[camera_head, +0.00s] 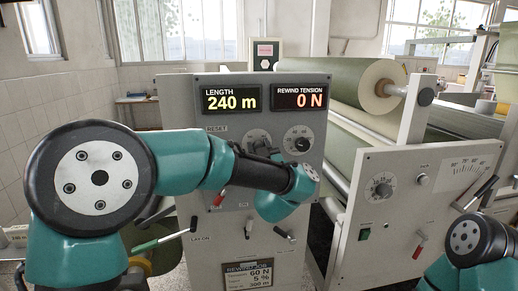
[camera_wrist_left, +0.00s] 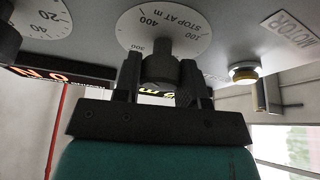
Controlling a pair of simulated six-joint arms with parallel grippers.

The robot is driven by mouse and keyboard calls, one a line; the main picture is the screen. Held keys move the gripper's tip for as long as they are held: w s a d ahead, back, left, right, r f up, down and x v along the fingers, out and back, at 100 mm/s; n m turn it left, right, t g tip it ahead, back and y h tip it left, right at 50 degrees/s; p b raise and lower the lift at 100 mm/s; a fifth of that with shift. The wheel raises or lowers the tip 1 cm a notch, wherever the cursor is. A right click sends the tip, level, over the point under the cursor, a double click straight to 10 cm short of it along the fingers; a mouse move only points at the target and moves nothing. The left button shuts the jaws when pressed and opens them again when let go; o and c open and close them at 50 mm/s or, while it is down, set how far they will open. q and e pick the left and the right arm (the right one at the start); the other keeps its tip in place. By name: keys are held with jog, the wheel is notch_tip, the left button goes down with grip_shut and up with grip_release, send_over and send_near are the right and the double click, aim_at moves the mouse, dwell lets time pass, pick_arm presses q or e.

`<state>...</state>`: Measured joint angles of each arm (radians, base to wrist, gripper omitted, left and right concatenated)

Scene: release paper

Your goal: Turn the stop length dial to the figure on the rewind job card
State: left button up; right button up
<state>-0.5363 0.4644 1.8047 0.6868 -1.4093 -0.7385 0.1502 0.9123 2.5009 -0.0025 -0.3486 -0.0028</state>
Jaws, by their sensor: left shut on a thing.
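The stop length dial is a white disc (camera_wrist_left: 178,15) marked "STOP AT m" with a dark knob (camera_wrist_left: 160,66) in the left wrist view. My left gripper (camera_wrist_left: 161,80) is shut on that knob, one finger on each side. In the head view, the dial (camera_head: 254,134) shows beside my left wrist, its knob mostly hidden. The knob's pointer cannot be made out. The rewind job card (camera_head: 248,275) is low on the panel and reads 60 N, 5 % and, on its lowest line, apparently 300 m. My right gripper is out of view.
The length display (camera_head: 231,98) reads 240 m; the tension display (camera_head: 299,96) reads 0 N. A second dial (camera_head: 300,140) sits close right of the stop dial.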

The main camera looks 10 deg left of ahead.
pick_arm(q)
jog(key=shift+n, duration=0.3)
jog(key=n+g+y, duration=0.1)
jog(key=n, duration=0.2)
jog(key=n+g+y, duration=0.1)
jog(key=n, duration=0.2)
jog(key=shift+y, duration=0.3)
jog(key=n+g, duration=0.1)
jog(key=n, duration=0.2)
jog(key=n+g+y, duration=0.1)
jog(key=n, duration=0.2)
jog(key=shift+g, duration=0.3)
jog(key=n+g, duration=0.1)
jog(key=n, duration=0.3)
jog(key=shift+n+g, duration=0.4)
jog(key=shift+n+g+h, duration=0.5)
jog(key=shift+n+h, duration=0.3)
jog(key=shift+n, duration=1)
jog(key=o, duration=0.9)
